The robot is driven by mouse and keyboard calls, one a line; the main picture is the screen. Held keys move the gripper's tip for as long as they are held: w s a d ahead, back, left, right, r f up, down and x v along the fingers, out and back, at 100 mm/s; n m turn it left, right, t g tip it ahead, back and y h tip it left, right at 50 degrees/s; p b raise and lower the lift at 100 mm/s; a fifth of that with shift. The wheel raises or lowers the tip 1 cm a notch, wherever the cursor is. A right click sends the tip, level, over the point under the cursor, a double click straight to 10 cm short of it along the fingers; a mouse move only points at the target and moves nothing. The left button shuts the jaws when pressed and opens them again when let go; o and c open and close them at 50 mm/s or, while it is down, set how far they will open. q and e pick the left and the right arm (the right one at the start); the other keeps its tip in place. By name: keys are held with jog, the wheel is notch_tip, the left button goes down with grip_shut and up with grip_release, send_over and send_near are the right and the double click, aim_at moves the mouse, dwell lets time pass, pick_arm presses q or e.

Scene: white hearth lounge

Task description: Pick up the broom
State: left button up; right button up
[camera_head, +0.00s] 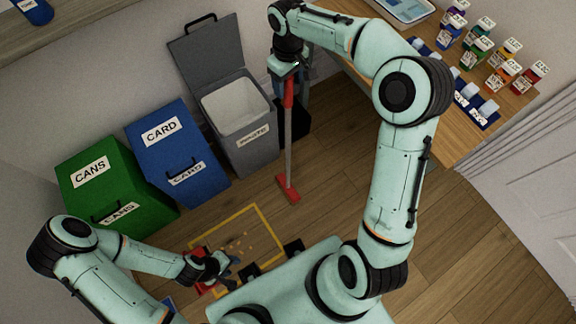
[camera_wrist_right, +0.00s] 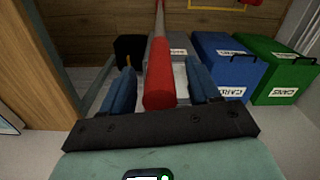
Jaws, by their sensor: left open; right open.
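The broom (camera_head: 289,140) stands upright on the floor beside the grey bin, with a red grip on top, a grey shaft and a red head at the bottom. My right gripper (camera_head: 291,74) is at the top of the broom. In the right wrist view the broom's red grip (camera_wrist_right: 158,88) lies between the two blue fingers of the right gripper (camera_wrist_right: 162,76), which are open with gaps on both sides. My left gripper (camera_head: 224,271) is open, low at the lower left, near a red object (camera_head: 203,286) that it partly hides.
A grey waste bin (camera_head: 252,150) with raised lid, a blue card bin (camera_head: 180,170) and a green cans bin (camera_head: 110,195) line the wall. A yellow outline (camera_head: 241,210) with scattered bits marks the floor. A wooden counter (camera_head: 512,104) with bottles is at right.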

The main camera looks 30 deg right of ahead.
grip_shut()
jog(key=shift+r, duration=0.1)
dwell(1.2)
